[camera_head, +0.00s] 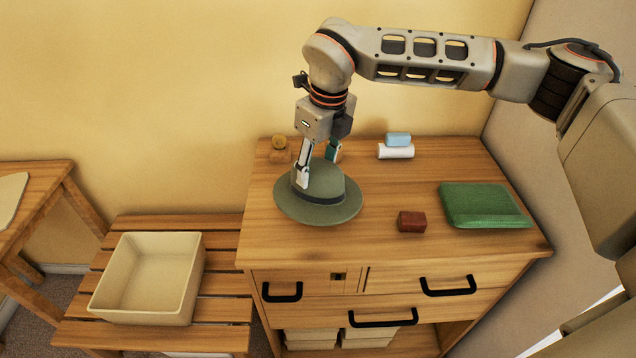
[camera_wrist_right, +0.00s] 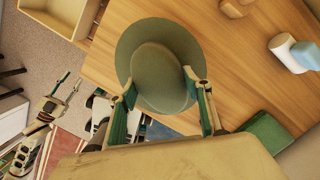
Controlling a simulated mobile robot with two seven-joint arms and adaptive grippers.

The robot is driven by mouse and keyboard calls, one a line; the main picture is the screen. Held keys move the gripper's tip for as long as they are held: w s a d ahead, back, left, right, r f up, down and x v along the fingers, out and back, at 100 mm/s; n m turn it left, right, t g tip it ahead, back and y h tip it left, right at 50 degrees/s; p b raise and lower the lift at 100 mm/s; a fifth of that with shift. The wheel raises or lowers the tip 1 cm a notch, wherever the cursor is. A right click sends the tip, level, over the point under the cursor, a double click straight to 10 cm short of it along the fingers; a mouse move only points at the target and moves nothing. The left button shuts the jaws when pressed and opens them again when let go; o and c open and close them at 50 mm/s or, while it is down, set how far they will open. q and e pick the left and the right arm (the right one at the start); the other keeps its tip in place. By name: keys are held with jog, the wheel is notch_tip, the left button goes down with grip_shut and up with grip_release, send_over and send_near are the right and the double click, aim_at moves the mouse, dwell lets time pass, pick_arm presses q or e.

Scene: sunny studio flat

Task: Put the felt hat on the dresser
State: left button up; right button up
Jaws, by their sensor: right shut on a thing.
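The felt hat (camera_head: 322,213) is grey-green with a darker band. It is upright, brim down, at the left part of the wooden dresser (camera_head: 375,252) top. I cannot tell for sure whether the brim touches the wood. My right gripper (camera_head: 317,170) comes from above and is shut on the hat's crown, one finger on each side. In the right wrist view the hat (camera_wrist_right: 158,40) sits between the fingers (camera_wrist_right: 161,88). My left gripper (camera_wrist_right: 65,90) shows small at the left of that view, its fingers apart and empty; it is outside the head view.
On the dresser are a dark red block (camera_head: 411,222), a green folded item (camera_head: 483,205), a white roll with a blue piece (camera_head: 397,140), and small wooden pieces (camera_head: 279,143) behind the hat. A slatted bench (camera_head: 150,335) with a cream bin (camera_head: 140,300) stands left.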

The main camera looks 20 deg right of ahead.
jog(key=shift+f, duration=0.9)
notch_tip(320, 180, down, 4)
jog(key=shift+r, duration=0.15)
jog(key=shift+c, duration=0.2)
jog(key=o, duration=1.5)
